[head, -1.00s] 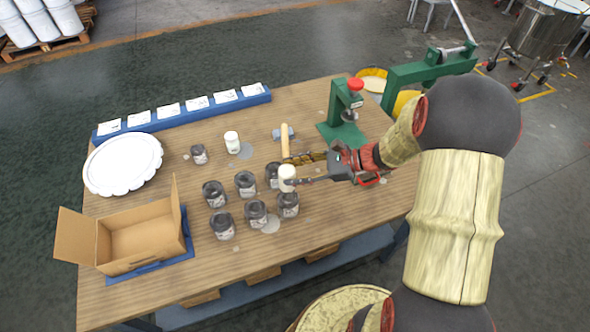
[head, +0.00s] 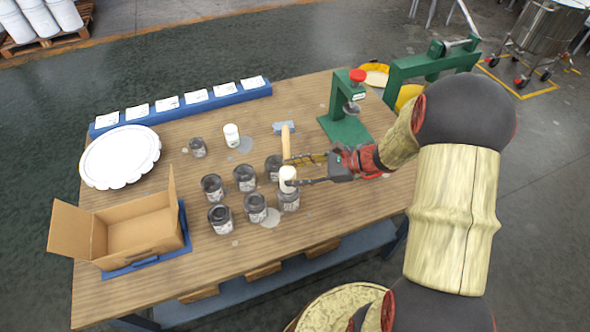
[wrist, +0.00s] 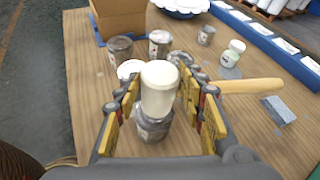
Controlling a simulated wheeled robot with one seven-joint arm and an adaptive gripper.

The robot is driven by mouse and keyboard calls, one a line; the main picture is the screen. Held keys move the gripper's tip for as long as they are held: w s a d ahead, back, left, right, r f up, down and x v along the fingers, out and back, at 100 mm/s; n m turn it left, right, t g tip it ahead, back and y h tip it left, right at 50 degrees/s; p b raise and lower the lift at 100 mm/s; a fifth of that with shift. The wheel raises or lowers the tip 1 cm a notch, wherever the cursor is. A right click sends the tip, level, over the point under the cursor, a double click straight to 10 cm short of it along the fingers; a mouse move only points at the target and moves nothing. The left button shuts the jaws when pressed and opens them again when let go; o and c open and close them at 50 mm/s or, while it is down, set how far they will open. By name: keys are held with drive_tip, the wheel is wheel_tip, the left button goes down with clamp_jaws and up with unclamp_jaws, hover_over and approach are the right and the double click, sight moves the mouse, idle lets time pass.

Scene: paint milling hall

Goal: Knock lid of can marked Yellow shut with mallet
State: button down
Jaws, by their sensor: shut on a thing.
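My gripper (head: 290,170) is shut on the mallet. The mallet has a pale, cylindrical head (wrist: 160,88) between the fingers and a light wooden handle (wrist: 250,86) that sticks out to the right in the wrist view. In the head view the handle (head: 286,141) points toward the far side of the table. A dark can (wrist: 152,131) shows below the mallet head; in the head view the front right can (head: 289,203) is just below it. I cannot tell whether head and can touch. Several similar dark cans (head: 212,188) stand beside it. I cannot read which is marked Yellow.
An open cardboard box (head: 138,231) stands at the left, with a white scalloped dish (head: 120,156) behind it. A white jar (head: 231,136), a grey-blue block (head: 284,127) and a green press (head: 344,113) stand farther back. The wooden table's front strip is clear.

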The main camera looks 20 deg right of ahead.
wheel_tip(320, 180, down, 2)
drive_tip(key=shift+b, duration=0.4)
wheel_tip(320, 180, up, 6)
drive_tip(key=p, duration=0.5)
drive_tip(key=shift+r, duration=0.15)
